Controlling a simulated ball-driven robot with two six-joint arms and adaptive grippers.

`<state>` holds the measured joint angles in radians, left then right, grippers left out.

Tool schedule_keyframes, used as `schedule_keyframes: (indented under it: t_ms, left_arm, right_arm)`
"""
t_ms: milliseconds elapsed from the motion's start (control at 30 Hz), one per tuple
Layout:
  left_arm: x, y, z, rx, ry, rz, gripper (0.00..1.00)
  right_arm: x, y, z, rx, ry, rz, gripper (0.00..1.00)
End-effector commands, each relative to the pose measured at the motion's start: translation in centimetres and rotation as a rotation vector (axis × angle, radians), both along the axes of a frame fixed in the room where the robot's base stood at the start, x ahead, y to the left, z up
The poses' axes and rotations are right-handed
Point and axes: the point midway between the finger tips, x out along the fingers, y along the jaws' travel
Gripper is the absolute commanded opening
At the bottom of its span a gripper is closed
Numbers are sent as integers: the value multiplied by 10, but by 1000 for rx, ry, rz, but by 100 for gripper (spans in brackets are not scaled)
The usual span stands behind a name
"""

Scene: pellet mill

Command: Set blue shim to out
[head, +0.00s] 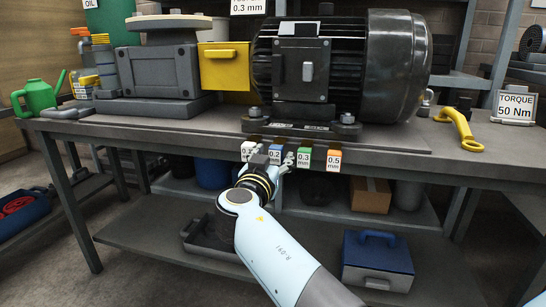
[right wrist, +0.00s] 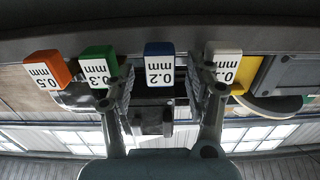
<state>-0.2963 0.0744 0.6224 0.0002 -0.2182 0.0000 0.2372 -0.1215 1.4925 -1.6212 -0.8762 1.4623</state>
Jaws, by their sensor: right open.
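The blue shim (head: 275,152), its white label reading 0.2 mm, sticks out at the front edge of the workbench under the motor. It also shows in the right wrist view (right wrist: 159,62), upside down, between white and green shims. My right gripper (head: 268,163) is just in front of the blue shim. In the right wrist view my right gripper (right wrist: 161,88) has its fingers spread to either side of the blue shim, with a gap on each side and nothing held. The left gripper is out of view.
Neighbouring shims are white (head: 249,149), green (head: 304,156) and orange (head: 334,160). The motor (head: 395,65) stands on the workbench (head: 190,127) above them. A yellow wrench (head: 459,130) lies at the right. The lower shelf (head: 160,228) holds a blue toolbox (head: 378,258).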

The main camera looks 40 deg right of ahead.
Motion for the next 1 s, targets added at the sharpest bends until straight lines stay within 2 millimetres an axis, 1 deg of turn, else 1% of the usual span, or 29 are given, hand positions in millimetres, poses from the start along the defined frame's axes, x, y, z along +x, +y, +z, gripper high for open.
schedule_keyframes:
  t_ms: [33, 167, 400, 500, 600, 733, 1000]
  left_arm:
    - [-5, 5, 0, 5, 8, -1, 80]
    - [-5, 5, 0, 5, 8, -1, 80]
    - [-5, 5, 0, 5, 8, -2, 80]
    - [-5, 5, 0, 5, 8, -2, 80]
    - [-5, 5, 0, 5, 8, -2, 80]
    - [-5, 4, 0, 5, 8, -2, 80]
    - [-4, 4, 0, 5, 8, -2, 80]
  right_arm:
    - [0, 0, 2, 0, -1, 0, 54]
    - [0, 0, 16, 1, -6, -1, 54]
    - [0, 0, 65, 3, -7, -1, 54]
    - [0, 0, 82, 2, -4, -1, 54]
    - [0, 0, 93, 2, -2, 0, 54]
    - [0, 0, 99, 1, -1, 0, 54]
    - [0, 0, 100, 1, 1, 0, 54]
